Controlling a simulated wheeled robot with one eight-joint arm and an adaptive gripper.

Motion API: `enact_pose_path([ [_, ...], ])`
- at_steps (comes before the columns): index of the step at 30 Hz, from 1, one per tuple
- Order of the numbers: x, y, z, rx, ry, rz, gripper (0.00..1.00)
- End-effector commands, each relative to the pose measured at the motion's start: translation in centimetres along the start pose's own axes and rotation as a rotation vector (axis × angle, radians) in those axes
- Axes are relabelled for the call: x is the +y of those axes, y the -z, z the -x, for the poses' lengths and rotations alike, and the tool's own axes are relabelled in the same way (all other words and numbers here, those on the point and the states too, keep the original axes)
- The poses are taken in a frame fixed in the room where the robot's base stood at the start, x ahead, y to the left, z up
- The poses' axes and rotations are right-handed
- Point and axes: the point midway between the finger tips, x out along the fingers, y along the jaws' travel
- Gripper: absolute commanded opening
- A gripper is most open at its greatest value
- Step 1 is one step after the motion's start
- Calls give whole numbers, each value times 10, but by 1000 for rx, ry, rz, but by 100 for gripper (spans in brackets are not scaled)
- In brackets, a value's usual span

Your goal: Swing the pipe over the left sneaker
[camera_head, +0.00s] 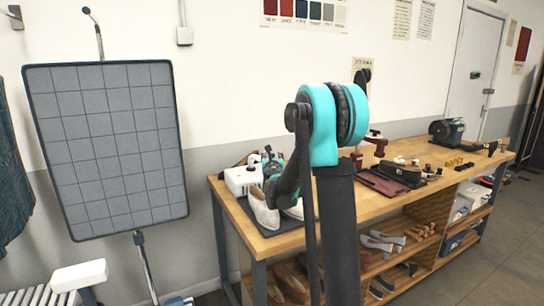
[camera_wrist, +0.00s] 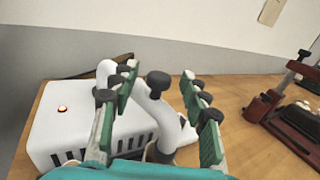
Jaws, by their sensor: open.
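The white machine (camera_head: 241,180) stands at the left end of the wooden workbench; in the wrist view it is a white box (camera_wrist: 85,125) with slots and a lit orange button. A white curved pipe (camera_wrist: 150,103) with a black knob (camera_wrist: 158,82) rises beside it. My gripper (camera_wrist: 160,74) is open, with its green-padded fingers on either side of the pipe and knob; I cannot tell whether they touch. In the head view the left sneaker (camera_head: 263,208), off-white, is on a dark mat below my gripper. A second shoe (camera_head: 293,212) is partly hidden by my arm.
A dark red clamp stand (camera_wrist: 280,108) is on the bench to the right. Further along are a dark red tray (camera_head: 385,182) and a grinder-like machine (camera_head: 447,131). Shelves below hold shoes. A grid-patterned board (camera_head: 108,145) stands left of the bench.

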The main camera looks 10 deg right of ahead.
Motion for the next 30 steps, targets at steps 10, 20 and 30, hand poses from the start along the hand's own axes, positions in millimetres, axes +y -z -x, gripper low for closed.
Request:
enact_pose_path([
  [10,0,0,-19,0,-1,0,46],
  [20,0,0,-19,0,-1,0,27],
  [30,0,0,-19,0,-1,0,0],
])
